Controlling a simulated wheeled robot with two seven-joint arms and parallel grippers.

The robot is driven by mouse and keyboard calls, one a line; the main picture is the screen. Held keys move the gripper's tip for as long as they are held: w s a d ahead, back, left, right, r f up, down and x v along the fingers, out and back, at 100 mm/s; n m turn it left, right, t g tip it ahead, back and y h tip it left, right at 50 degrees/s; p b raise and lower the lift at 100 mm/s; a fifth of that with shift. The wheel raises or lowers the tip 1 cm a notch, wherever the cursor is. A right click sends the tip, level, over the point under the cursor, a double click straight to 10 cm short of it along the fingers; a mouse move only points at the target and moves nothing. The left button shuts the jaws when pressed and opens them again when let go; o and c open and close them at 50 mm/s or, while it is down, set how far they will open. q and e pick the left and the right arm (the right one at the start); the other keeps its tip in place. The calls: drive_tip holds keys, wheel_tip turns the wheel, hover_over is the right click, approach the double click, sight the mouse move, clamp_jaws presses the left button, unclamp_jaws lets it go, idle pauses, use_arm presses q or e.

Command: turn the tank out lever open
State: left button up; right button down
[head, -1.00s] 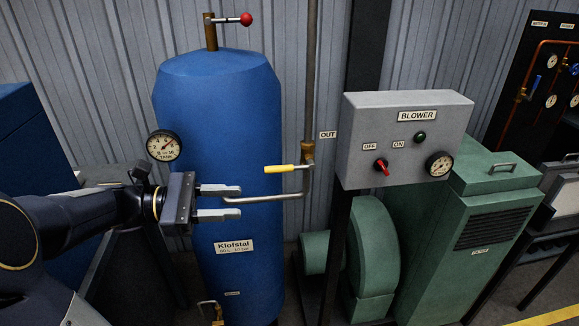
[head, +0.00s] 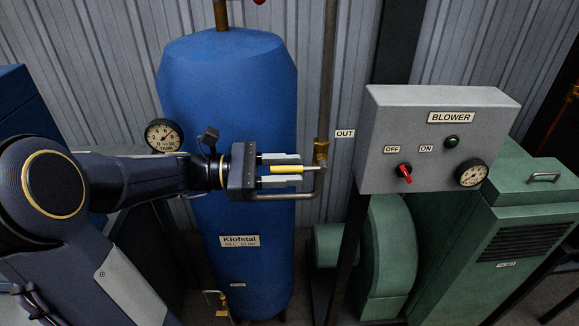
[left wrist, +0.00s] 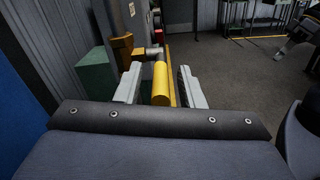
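The tank out lever (head: 287,169) has a yellow grip and points left from a brass valve (head: 321,150) on the pipe, beside the label OUT (head: 345,133). My left gripper (head: 279,170) is open, with one finger above and one below the yellow grip. In the left wrist view the yellow grip (left wrist: 161,84) lies between the two fingers (left wrist: 158,85), with a gap visible on the right side; contact on the left cannot be told. The blue tank (head: 228,90) stands behind the gripper. My right gripper is not in view.
The grey blower box (head: 425,150) with a red switch (head: 404,173) is to the right of the pipe. A tank gauge (head: 164,136) sits at left. The green blower (head: 390,245) stands lower right.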

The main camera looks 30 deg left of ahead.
use_arm(q)
drive_tip(key=shift+w+d, duration=0.15)
drive_tip(key=shift+d, duration=0.15)
clamp_jaws()
